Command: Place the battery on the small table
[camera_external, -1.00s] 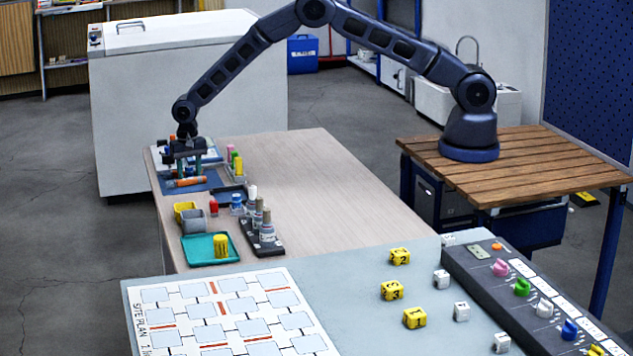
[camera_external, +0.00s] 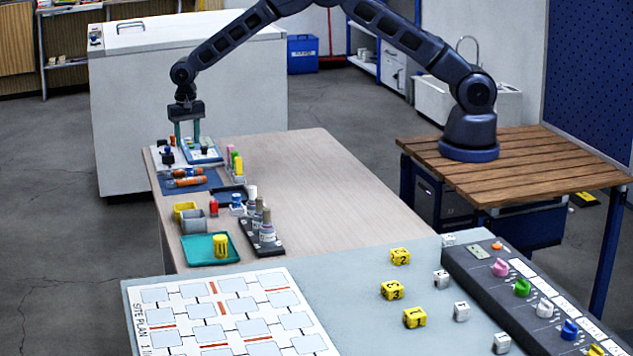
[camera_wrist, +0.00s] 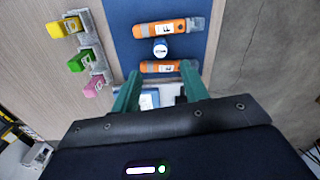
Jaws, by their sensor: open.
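No object is clearly marked as a battery. Candidates are a yellow cylinder (camera_external: 220,245) upright on a teal tray (camera_external: 203,249) and a small round white-and-blue thing (camera_wrist: 160,50) between two orange tools, seen from above. My gripper (camera_external: 187,143) is open, with its two teal fingers pointing down above the far left end of the long pale table (camera_external: 300,180). Nothing is seen held. In the wrist view my fingers (camera_wrist: 158,80) are apart, just below the nearer orange tool (camera_wrist: 160,67). I cannot tell which table is the small one; a slatted wooden table (camera_external: 545,160) carries my base.
The orange tools lie on a blue mat (camera_external: 212,180). Pink, green and yellow pieces stand in a rack (camera_external: 235,165) beside it. Grey and yellow cups, a red piece and a bottle rack (camera_external: 265,240) stand nearer. The long table's right side is clear.

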